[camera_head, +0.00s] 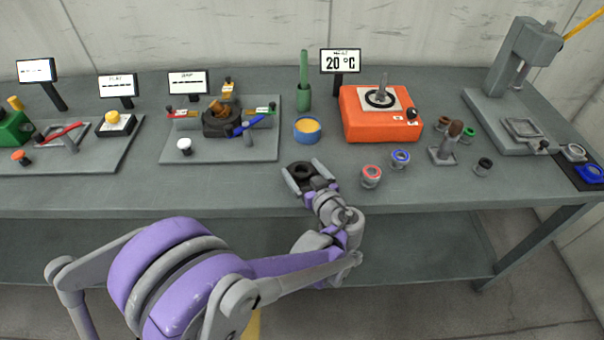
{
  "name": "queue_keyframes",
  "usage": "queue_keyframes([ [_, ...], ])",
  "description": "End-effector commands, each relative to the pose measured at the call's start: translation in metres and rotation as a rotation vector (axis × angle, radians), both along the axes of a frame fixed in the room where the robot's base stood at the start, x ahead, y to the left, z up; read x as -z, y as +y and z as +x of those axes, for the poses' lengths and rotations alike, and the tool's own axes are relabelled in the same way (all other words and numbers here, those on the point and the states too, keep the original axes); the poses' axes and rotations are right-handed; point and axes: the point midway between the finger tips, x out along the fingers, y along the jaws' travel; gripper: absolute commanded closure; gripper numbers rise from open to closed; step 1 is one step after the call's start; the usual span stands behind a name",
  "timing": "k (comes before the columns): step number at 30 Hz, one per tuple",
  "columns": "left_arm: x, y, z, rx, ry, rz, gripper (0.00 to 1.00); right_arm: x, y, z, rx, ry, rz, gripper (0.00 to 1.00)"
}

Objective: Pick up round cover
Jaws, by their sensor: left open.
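A small dark round piece with a hollow in its top, which looks like the round cover (300,168), is at the front middle of the grey table. My left gripper (303,165) reaches over the table's front edge, with its two grey fingers apart on either side of the dark piece. The gripper is open. I cannot tell whether the fingers touch the piece, and the gripper's body hides its near side. My right gripper is not in view.
A blue bowl with yellow contents (307,131) stands just behind the gripper. Red-rimmed (371,176) and blue-rimmed (400,158) jars stand to its right. An orange device (376,117) and a valve board (170,151) stand farther back. The front left table strip is clear.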

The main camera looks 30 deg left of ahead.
Motion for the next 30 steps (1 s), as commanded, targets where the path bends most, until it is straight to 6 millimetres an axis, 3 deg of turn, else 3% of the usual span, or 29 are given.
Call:
queue_keyframes([
  [9,0.0011,0.0053,0.0039,0.000,0.000,0.000,0.06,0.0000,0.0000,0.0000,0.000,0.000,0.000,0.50],
  [24,0.0011,0.0051,0.0037,0.000,0.000,0.000,0.96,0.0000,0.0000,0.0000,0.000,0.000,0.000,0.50],
  [25,0.0011,0.0051,0.0037,0.000,0.000,0.000,1.00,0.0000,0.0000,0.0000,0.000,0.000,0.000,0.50],
  [30,0.0007,0.0051,0.0037,0.000,0.000,0.001,1.00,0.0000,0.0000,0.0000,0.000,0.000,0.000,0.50],
])
